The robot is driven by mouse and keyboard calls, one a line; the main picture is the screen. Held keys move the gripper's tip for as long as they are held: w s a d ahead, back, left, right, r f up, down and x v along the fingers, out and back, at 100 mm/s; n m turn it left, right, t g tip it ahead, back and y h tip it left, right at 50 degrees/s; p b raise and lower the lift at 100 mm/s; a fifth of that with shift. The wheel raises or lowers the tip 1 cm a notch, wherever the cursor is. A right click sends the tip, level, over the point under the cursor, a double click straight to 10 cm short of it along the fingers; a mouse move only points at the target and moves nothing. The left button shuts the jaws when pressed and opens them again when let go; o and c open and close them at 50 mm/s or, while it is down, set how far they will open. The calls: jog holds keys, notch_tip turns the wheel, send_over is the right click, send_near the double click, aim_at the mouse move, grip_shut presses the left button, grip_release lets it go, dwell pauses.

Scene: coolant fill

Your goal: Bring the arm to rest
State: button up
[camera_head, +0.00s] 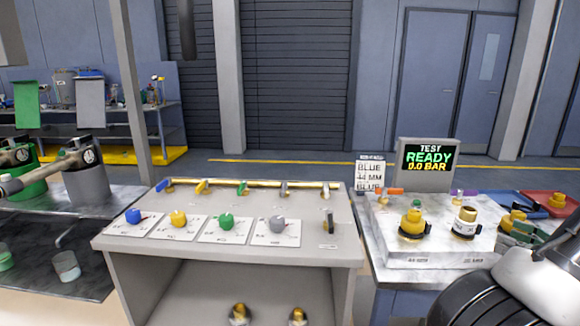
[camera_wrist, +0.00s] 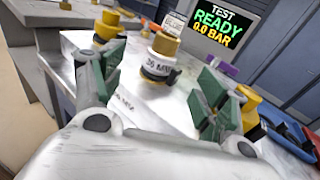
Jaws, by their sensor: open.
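My gripper (camera_wrist: 155,100) is open in the wrist view, with its two green-padded fingers spread apart and nothing between them. Beyond the gap stands a brass fitting with a white collar (camera_wrist: 160,58), marked with a size in MM. It also shows in the head view (camera_head: 465,222), upright on the white block (camera_head: 440,255). In the head view my arm comes in from the lower right. Whether the fingers touch anything cannot be told.
A test screen (camera_head: 428,156) reads READY, 0.0 BAR. A brass fitting with a black base (camera_head: 412,222) stands left of the collared one. Red and blue trays (camera_head: 550,203) lie at the right. A grey console (camera_head: 240,235) with several coloured knobs stands in the middle. Floor behind is clear.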

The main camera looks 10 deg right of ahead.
jog(key=s+a+f+n+g+y, duration=0.3)
jog(key=s+a+n+g, duration=0.55)
jog(key=a, duration=0.25)
jog(key=w+a+r+n+g+h, duration=0.3)
jog(key=a+r+n+h, duration=0.6)
jog(key=a+r+n, duration=0.6)
notch_tip(320, 180, up, 3)
jog(key=w+n, duration=0.1)
jog(key=n, duration=0.7)
jog(key=shift+a, duration=0.3)
